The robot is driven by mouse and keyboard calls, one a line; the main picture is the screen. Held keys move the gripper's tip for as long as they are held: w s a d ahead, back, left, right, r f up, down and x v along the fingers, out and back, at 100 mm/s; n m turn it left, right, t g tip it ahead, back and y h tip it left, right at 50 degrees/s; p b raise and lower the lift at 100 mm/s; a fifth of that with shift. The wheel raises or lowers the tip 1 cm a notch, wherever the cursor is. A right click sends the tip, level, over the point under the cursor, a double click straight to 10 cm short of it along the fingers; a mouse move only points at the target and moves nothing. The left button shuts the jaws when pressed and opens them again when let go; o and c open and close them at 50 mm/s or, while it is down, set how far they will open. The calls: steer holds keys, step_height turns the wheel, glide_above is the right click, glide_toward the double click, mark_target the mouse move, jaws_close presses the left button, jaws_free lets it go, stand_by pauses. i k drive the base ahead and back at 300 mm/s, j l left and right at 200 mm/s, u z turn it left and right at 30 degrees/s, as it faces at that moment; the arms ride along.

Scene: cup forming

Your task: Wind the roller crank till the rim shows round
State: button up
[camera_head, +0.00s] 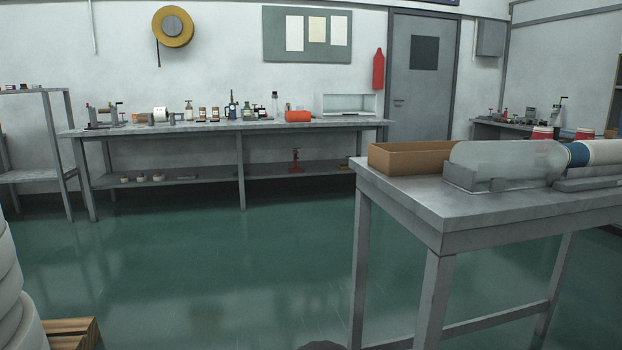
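A small device with a roller and an upright handle (104,114) stands at the left end of the long grey bench (225,127) by the far wall. It may be the roller with its crank, but it is too small to tell. No cup rim can be made out on it. A clear tube (507,158) lies on a cradle on the near right table, with a blue and white cylinder (594,152) at its right end. My gripper is not in view.
The near grey table (458,207) on the right also bears an open cardboard box (409,157). Several bottles and jars line the far bench. White stacked rolls (12,290) and a wooden pallet (70,333) stand at the lower left. Green floor (200,265) lies clear between.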

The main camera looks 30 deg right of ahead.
mark_target(557, 131)
steer(key=i+j, duration=0.25)
steer(key=i, duration=0.15)
steer(key=i+j+z, duration=0.1)
steer(key=i, duration=0.3)
steer(key=i+j, duration=0.35)
steer(key=i+l+z, duration=0.1)
steer(key=i+z, duration=0.2)
steer(key=i, duration=0.4)
steer(key=i+z, duration=0.3)
steer(key=i, duration=0.4)
steer(key=i+j+z, duration=0.3)
steer(key=i, duration=0.4)
steer(key=i+l+z, duration=0.2)
steer(key=z, duration=0.2)
steer(key=i+z, duration=0.45)
steer(key=i+l+z, duration=0.1)
steer(key=i+z, duration=0.15)
steer(key=z, duration=0.15)
steer(key=i+j+z, duration=0.1)
steer(key=i+z, duration=0.2)
steer(key=z, duration=0.15)
steer(key=i+j+z, duration=0.25)
steer(key=z, duration=0.15)
